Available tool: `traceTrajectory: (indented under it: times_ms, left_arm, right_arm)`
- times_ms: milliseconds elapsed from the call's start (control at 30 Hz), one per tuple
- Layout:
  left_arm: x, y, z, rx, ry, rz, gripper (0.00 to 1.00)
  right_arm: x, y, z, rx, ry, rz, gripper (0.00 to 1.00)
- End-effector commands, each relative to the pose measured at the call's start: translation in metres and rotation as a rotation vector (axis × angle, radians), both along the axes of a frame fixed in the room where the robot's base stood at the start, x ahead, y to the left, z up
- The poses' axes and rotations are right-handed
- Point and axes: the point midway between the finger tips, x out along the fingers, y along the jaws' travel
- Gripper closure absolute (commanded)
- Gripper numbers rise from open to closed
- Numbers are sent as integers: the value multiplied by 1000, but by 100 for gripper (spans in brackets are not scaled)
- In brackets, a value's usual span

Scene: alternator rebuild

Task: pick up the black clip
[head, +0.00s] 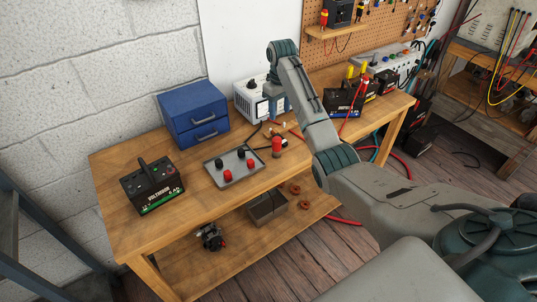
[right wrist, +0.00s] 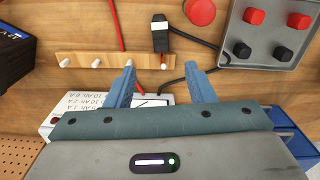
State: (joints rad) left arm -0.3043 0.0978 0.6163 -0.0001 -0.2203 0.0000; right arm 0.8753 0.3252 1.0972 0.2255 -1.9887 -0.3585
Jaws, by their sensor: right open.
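The black clip (right wrist: 160,38) shows in the right wrist view, with a red part on its lower end and a black cable beside it. It lies at a light wooden strip with white pegs. My right gripper (right wrist: 160,72) is open and empty. Its two blue fingers point toward the clip, which is beyond the fingertips and roughly centred between them. In the head view my right arm reaches over the bench, and the clip is not clear there. My left gripper is not in view.
A grey tray (head: 212,165) holds red and black knobs. A red cylinder (head: 277,147) stands beside it. A white box (head: 247,100) and blue drawers (head: 194,112) stand at the back. A black box (head: 152,188) is at the left. A red cable (right wrist: 118,25) runs near the wooden strip (right wrist: 82,60).

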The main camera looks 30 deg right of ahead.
Motion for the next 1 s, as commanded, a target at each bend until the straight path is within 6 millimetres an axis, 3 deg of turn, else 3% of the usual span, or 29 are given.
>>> traceTrajectory:
  times_ms: [300,467,667,800,1000]
  left_arm:
    - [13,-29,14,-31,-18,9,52]
    - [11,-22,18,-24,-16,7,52]
    - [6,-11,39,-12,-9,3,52]
    - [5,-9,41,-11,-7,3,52]
    - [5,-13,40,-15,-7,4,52]
  right_arm:
    - [-1,0,-44,0,3,0,51]
    - [-2,1,-55,1,2,0,51]
    - [-8,7,-80,2,5,1,51]
    - [-7,6,-99,2,2,-1,51]
    - [-7,6,-106,0,0,0,51]
